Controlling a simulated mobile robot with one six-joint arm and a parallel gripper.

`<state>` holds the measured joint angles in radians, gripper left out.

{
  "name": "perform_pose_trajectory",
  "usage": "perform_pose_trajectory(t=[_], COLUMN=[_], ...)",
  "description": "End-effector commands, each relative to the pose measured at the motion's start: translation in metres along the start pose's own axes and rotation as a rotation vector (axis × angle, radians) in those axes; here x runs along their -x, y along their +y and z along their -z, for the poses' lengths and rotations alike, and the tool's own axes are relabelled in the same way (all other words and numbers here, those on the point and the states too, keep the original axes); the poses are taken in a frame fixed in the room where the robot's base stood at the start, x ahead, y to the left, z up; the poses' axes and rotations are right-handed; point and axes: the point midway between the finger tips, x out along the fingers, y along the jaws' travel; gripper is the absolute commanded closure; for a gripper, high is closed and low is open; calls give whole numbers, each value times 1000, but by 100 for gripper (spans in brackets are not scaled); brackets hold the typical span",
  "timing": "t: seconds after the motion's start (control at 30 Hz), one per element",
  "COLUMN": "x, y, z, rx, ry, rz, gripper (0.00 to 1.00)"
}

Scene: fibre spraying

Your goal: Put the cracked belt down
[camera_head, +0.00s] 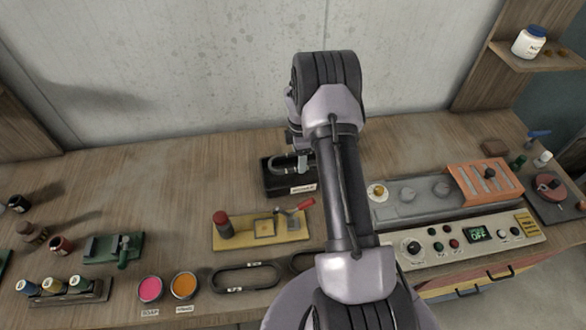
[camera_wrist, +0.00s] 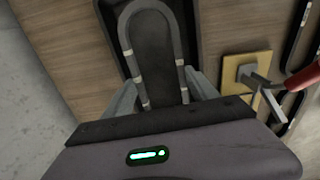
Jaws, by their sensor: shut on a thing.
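A grey looped belt with paler bands shows in the wrist view (camera_wrist: 125,30), its rounded end pointing away from me. I take it to be the cracked belt; no crack is clear. My gripper (camera_wrist: 160,88) is shut on it, one finger at each side. The belt is over a dark tray (camera_wrist: 152,48); I cannot tell if it touches the tray floor. In the head view the belt (camera_head: 283,163) is partly hidden by my arm. The labelled black tray (camera_head: 278,188) stands on the bench below my gripper (camera_head: 298,162).
Two dark belts lie at the front, one whole in view (camera_head: 247,266), one half hidden by my arm (camera_head: 303,263). A yellow board (camera_head: 262,240) with a red-handled lever is in front of the tray. A control panel (camera_head: 460,244) is at right. Bench left of the tray is clear.

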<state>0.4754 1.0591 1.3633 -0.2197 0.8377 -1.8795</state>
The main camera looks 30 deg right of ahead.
Motion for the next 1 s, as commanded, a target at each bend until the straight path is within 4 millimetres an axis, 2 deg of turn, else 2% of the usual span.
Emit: perform_pose_trajectory(t=[0.03, 0.1, 0.4, 0.73, 0.77, 0.8, 1.0], x=[-14, -28, -74, -78, -78, -77, -77], y=[-1, -1, 0, 0, 0, 0, 0], z=[0, 1, 1, 1, 1, 1, 1], rx=[0, 0, -1, -1, -1, -2, -2], ry=[1, 1, 0, 0, 0, 0, 0], rz=[3, 2, -1, -1, -1, -1, -1], gripper=[75, 75, 75, 75, 31, 23, 23])
